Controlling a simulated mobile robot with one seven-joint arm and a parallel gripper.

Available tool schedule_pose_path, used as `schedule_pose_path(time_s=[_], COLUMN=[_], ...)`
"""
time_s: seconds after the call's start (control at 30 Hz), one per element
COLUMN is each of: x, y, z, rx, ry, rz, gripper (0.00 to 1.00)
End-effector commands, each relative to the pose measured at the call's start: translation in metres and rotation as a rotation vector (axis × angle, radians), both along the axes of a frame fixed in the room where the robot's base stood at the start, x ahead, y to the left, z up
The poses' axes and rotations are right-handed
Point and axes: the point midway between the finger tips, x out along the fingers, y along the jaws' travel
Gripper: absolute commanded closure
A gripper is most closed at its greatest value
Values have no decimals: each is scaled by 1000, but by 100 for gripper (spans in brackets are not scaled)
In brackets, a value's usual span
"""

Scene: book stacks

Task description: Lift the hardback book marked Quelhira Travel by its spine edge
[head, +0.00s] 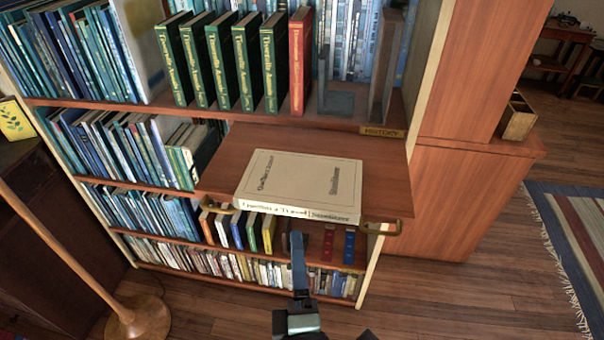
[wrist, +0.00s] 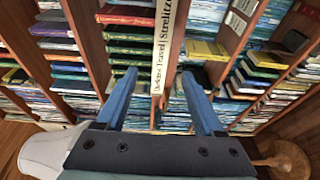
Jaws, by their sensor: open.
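The cream hardback book (head: 300,178) lies flat on a pull-out wooden shelf in the head view, its lettered spine facing front at the shelf's front edge. In the wrist view the spine (wrist: 164,48) runs upward from between my fingertips, with "Travel" legible on it. My gripper (head: 297,238) is just in front of and below the spine in the head view. In the wrist view my gripper (wrist: 160,74) shows two blue fingers spread apart with nothing held. I cannot tell the exact gap between fingertips and spine.
The pull-out shelf (head: 220,168) has brass handles (head: 382,227) at its front corners. Green books (head: 220,60), a red book (head: 300,60) and a grey bookend (head: 335,100) stand above it. A lamp base (head: 138,318) stands at left; floor is open at right.

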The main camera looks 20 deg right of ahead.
Motion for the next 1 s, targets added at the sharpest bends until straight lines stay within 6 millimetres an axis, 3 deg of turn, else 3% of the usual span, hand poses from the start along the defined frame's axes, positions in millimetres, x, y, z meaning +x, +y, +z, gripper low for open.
schedule_pose_path(time_s=[0.2,0.47,0.8,1.0], x=[31,44,80,87], y=[-11,-17,-34,-37], z=[3,1,1,-2], rx=[3,4,4,5], ry=[-2,-1,-3,-2], rz=[1,-1,0,0], gripper=[30,30,30,30])
